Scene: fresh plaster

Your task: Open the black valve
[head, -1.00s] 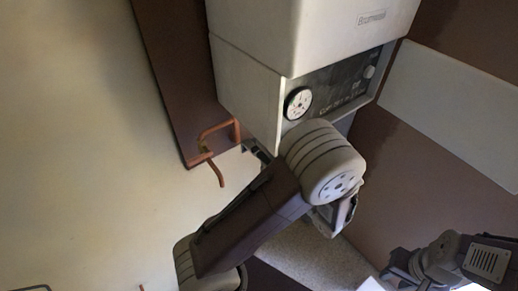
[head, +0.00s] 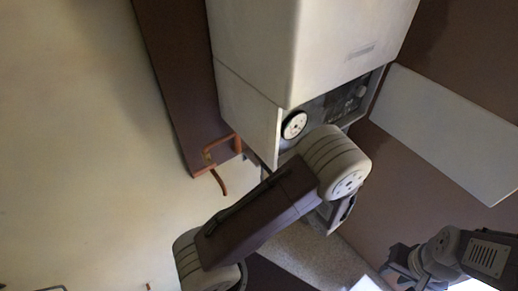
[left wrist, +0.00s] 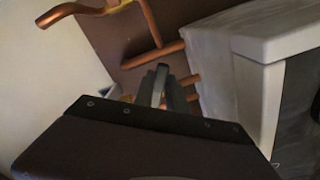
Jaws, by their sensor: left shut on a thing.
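My left gripper shows in the left wrist view (left wrist: 165,88) with its grey fingers close together beside copper pipes. It is shut on a dark thing, which I take to be the black valve; the fingers and wrist hide most of it. In the head view the left forearm (head: 262,212) covers most of that gripper, under the boiler. My right gripper (head: 392,270) is low at the right in the head view, away from the boiler; its jaw opening cannot be made out.
The white boiler (head: 250,50) hangs on the wall, with a round dial (head: 294,125) on its lower front. A bent copper pipe (head: 222,180) comes out beside a brown board (head: 175,85). Copper pipes also cross the left wrist view (left wrist: 150,22). A pale panel (head: 450,130) lies at the right.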

